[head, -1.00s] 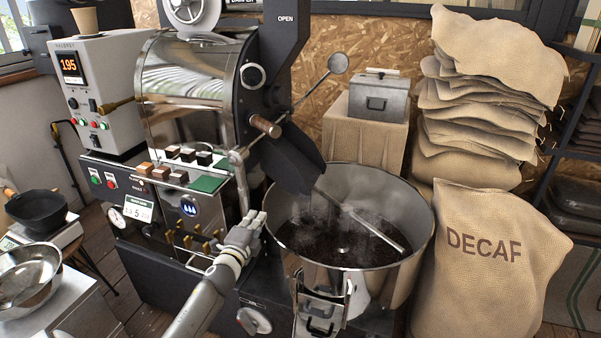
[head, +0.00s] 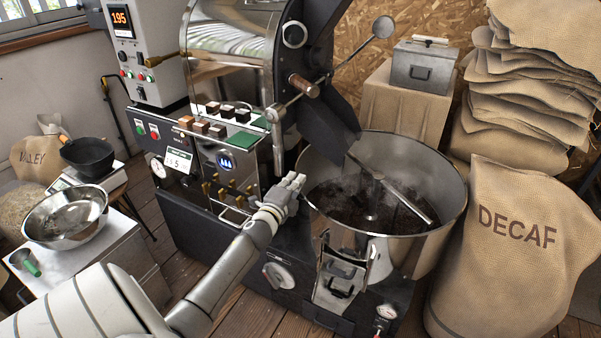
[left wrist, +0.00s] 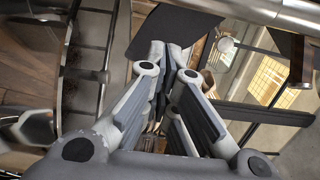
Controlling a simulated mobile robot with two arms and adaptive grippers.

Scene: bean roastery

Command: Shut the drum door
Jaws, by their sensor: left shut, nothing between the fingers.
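The roaster's dark drum front (head: 308,60) faces the round steel cooling bin. A dark slab (head: 330,125), which looks like the drum door or its chute, slopes down over the bin's left rim. A short wooden handle (head: 303,86) sticks out beside it. I cannot tell how far the door stands open. My left gripper (head: 293,183) is shut and empty, below the handle and close to the bin's left rim. Its fingers meet in the left wrist view (left wrist: 163,50), below a dark panel (left wrist: 176,20) at the top. My right gripper is out of view.
The cooling bin (head: 440,235) holds dark beans and a stirring arm, with faint steam. A DECAF sack (head: 520,265) stands at its right. The control panel (head: 225,165) with knobs is left of my gripper. A side table (head: 110,250) with a steel bowl stands at the left.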

